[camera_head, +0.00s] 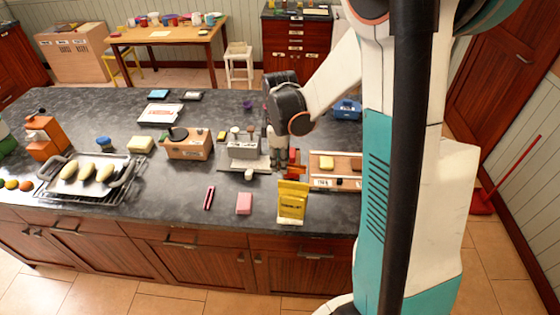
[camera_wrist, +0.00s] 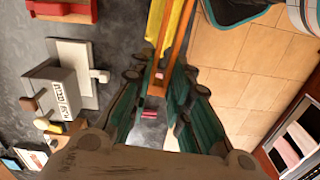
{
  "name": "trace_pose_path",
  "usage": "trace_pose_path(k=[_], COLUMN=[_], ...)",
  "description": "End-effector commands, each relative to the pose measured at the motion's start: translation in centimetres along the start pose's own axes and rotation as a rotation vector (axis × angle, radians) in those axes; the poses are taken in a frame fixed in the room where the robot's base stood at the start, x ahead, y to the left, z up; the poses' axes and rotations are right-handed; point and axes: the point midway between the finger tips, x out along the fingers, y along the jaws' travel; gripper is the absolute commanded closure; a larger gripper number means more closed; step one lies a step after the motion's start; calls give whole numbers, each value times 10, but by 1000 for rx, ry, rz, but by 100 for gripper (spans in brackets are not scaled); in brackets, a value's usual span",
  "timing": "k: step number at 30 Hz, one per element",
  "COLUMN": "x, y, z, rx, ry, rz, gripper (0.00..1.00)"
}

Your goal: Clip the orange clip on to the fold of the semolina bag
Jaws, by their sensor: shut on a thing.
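The yellow semolina bag (camera_head: 291,203) stands upright near the front edge of the dark counter. A strip of it also shows in the wrist view (camera_wrist: 183,30). The orange clip (camera_wrist: 160,62) is a long narrow bar held between my fingertips (camera_wrist: 157,92). In the head view the clip (camera_head: 293,160) is just above and behind the bag's top. My gripper (camera_head: 279,160) is shut on the clip and points down. In the wrist view the clip lines up with the yellow bag, but I cannot tell whether it is around the fold.
A wooden tray with sponges (camera_head: 338,171) is to the right. A pink block (camera_head: 244,203) and a thin red item (camera_head: 209,198) lie left of the bag. A blue caddy (camera_head: 346,109) is behind, right.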

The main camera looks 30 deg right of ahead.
Motion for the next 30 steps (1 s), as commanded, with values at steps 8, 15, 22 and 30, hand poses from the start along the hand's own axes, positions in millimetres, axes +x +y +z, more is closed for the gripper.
trace_pose_path(k=[8, 15, 22, 30], x=[24, 40, 46, 46], y=[0, 0, 0, 0], z=[0, 0, 0, 0], rx=[0, 0, 0, 0], ry=[0, 0, 0, 0], rz=[0, 0, 0, 0], gripper=[92, 92, 92, 92])
